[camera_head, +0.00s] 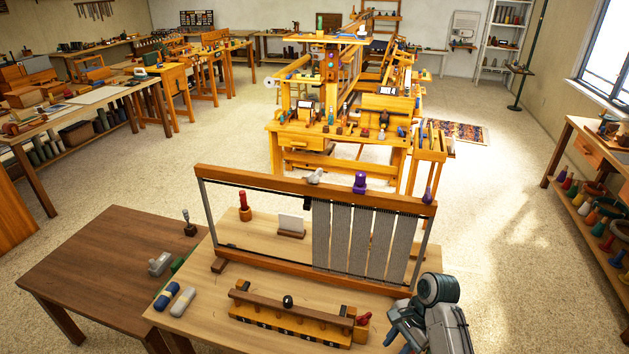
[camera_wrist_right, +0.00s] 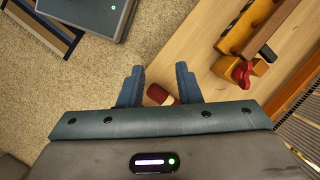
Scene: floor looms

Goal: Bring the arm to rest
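My right arm comes in at the lower right of the head view, with the right gripper (camera_head: 402,335) by the right front part of the light wooden table (camera_head: 195,318). In the right wrist view, the blue fingers of the right gripper (camera_wrist_right: 159,72) stand apart. A small red and cream object (camera_wrist_right: 160,95) shows between them, partly hidden by the gripper body. It seems to lie at the table edge, and I cannot tell its distance from the fingers. My left arm and gripper are not in view.
An upright loom frame (camera_head: 310,190) with grey warp strips stands on the table. In front lies a yellow rack (camera_head: 290,325) with a red knob (camera_wrist_right: 243,74). Two yarn rolls (camera_head: 175,298) lie at the left. A dark table (camera_head: 95,265) adjoins. Open floor (camera_head: 500,230) lies to the right.

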